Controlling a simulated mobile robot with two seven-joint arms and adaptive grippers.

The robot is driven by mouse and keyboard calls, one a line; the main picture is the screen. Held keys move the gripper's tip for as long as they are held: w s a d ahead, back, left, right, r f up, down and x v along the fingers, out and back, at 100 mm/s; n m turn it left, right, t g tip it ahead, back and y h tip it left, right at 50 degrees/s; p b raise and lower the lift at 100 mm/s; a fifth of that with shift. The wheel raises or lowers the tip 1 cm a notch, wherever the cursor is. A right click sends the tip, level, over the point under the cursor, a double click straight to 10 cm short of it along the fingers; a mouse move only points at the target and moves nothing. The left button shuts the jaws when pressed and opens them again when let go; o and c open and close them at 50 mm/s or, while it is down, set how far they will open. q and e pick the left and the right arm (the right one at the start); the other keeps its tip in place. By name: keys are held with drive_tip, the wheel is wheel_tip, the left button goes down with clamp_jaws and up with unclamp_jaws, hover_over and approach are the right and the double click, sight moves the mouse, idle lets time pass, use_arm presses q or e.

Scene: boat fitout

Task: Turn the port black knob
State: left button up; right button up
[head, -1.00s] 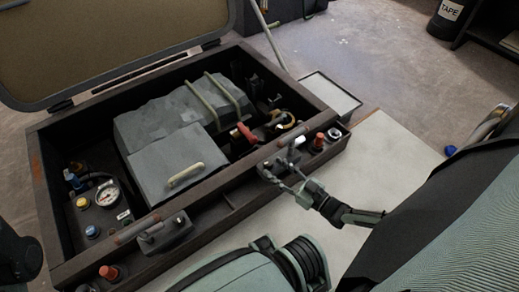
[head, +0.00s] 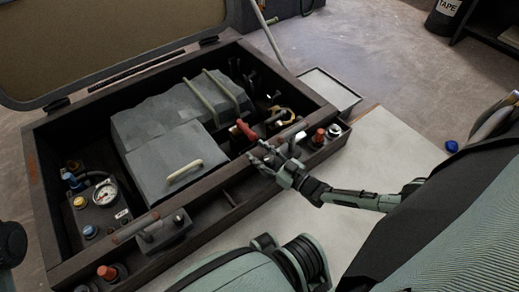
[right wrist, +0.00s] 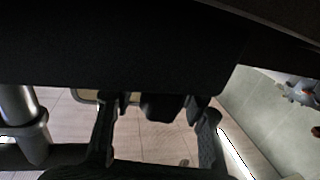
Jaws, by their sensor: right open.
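My right gripper (head: 264,153) is open at the right part of the box's front rail. It partly hides what lies behind it there. In the right wrist view its two fingers (right wrist: 158,130) stand apart, with a dark knob-like shape (right wrist: 164,106) between them. I cannot tell whether they touch it. A small dark control box with a black knob (head: 178,219) sits on the front ledge to the left, apart from my gripper. Which black knob is the port one I cannot tell from the pictures. My left gripper is not in view.
The open dark box (head: 45,190) holds a grey engine cover (head: 180,155), a gauge (head: 105,196) and a red lever (head: 246,129). The raised lid (head: 110,45) is behind. Pale floor (head: 385,160) is clear at right.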

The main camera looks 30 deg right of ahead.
clamp_jaws()
idle(0.3)
drive_tip(key=shift+d+r+m+t+h+p, duration=0.15)
drive_tip(key=shift+m+h+p, duration=0.25)
drive_tip(key=shift+h, duration=0.2)
drive_tip(key=shift+a+r+m+t+h+p, duration=0.15)
drive_tip(key=shift+m+h+p, duration=0.2)
drive_tip(key=shift+h, duration=0.25)
drive_tip(key=shift+w+d+f+m+h+p, duration=0.15)
drive_tip(key=shift+d+m+h+p, duration=0.2)
drive_tip(key=shift+m+h, duration=0.7)
drive_tip(key=shift+s+d+f+m+h+p, duration=0.1)
drive_tip(key=shift+d+m+h, duration=0.45)
drive_tip(key=shift+h, duration=0.9)
drive_tip(key=shift+a, duration=0.1)
unclamp_jaws()
